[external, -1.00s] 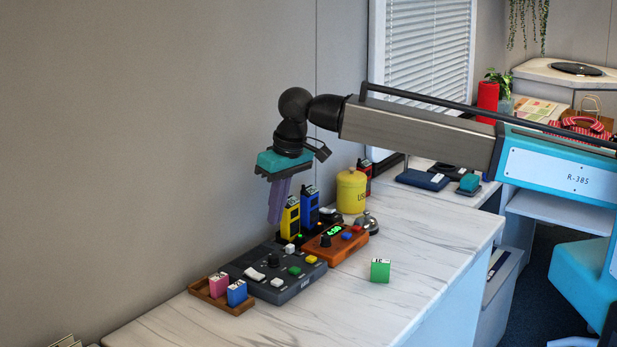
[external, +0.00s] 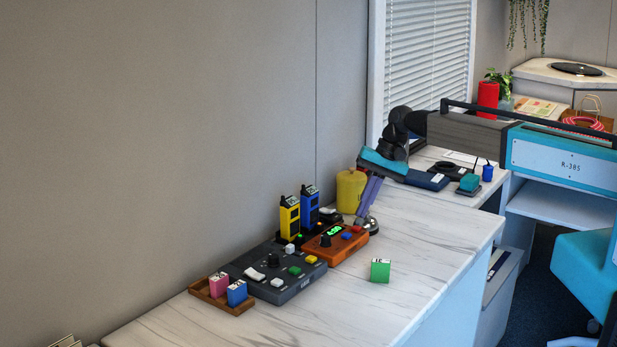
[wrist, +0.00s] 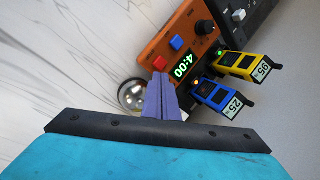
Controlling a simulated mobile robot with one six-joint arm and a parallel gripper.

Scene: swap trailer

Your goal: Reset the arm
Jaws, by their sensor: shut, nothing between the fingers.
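My gripper (external: 367,197) has a teal body and purple fingers. In the external view it hangs tilted over the back of the counter, in front of the yellow canister and by the silver bell. In the wrist view the purple fingers (wrist: 161,98) are together with nothing between them. They point toward the orange timer box (wrist: 172,52), which also shows in the external view (external: 322,252). I cannot tell whether the fingertips touch anything. My arm reaches in from the right.
Blue (external: 309,207) and yellow (external: 289,219) radios stand behind the orange box. A grey control panel (external: 285,285), a wooden tray (external: 237,306) with pink and blue blocks, a green block (external: 380,270), a silver bell (wrist: 131,94) and a yellow canister (external: 349,190) are nearby. The counter's front right is clear.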

